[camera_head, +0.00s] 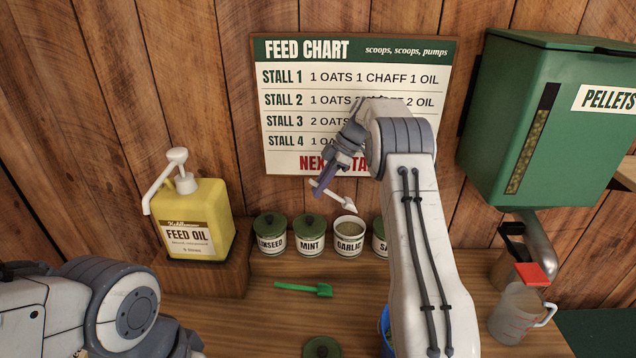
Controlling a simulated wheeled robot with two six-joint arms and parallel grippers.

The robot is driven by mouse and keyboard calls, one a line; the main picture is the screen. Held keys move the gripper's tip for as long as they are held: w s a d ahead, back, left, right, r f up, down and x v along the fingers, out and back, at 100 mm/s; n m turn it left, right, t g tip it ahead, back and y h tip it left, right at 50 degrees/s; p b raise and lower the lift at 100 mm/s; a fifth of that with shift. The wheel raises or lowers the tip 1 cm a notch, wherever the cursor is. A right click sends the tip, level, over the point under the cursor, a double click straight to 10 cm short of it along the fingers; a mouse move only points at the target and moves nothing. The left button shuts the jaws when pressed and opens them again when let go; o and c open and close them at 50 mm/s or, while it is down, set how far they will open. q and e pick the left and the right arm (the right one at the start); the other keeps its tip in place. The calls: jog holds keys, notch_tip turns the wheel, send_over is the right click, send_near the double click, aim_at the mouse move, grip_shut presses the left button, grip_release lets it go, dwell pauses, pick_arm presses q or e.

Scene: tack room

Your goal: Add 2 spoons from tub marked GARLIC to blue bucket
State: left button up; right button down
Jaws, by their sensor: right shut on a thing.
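The tub marked GARLIC (348,246) stands open in a row of tubs by the wall, with pale contents showing. My right gripper (323,183) is shut on a white spoon (334,196). The spoon is tilted, its bowl at the lower right, above the GARLIC tub and apart from it. I cannot tell whether the bowl holds anything. The blue bucket (384,324) shows only as a strip at the bottom; my right arm hides the rest. My left arm comes in at the lower left, and its gripper is out of view.
Lidded LINSEED (271,236) and MINT (310,237) tubs stand left of GARLIC; another is partly hidden at right. A green scoop (303,288) and green lid (322,347) lie on the bench. A yellow FEED OIL jug (196,220), pellet dispenser (540,120) and clear measuring jug (513,315) flank it.

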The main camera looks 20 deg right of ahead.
jog(key=shift+d+f+y+b, duration=0.2)
jog(key=shift+d+f+y, duration=0.15)
jog(key=shift+f, duration=0.15)
jog(key=shift+d+f+y+b, duration=0.2)
jog(key=shift+f+y, duration=0.15)
jog(key=shift+f, duration=0.1)
jog(key=shift+h, duration=0.4)
jog(key=f, duration=0.3)
jog(key=f+p, duration=0.1)
jog(key=f, duration=0.2)
jog(key=d+f, duration=0.1)
jog(key=f, duration=0.1)
jog(key=shift+s+f, duration=0.15)
jog(key=shift+f, duration=0.25)
jog(key=shift+a+f+h, duration=0.1)
jog(key=shift+a+h, duration=0.45)
jog(key=shift+h, duration=0.05)
jog(key=h, duration=0.1)
jog(key=a+r+h+p, duration=0.1)
jog(key=h, duration=0.1)
jog(key=shift+w+a+r+g, duration=0.15)
jog(key=shift+w+a+g, duration=0.15)
jog(key=shift+g, duration=0.1)
jog(key=shift+w+a+r+h+p, duration=0.1)
jog(key=shift+a+r+h+p, duration=0.25)
jog(key=shift+r+h+p, duration=0.35)
jog(key=shift+a+r+h+p, duration=0.3)
jog(key=shift+r+h+p, duration=0.3)
jog(key=shift+p, duration=0.15)
jog(key=shift+g, duration=0.3)
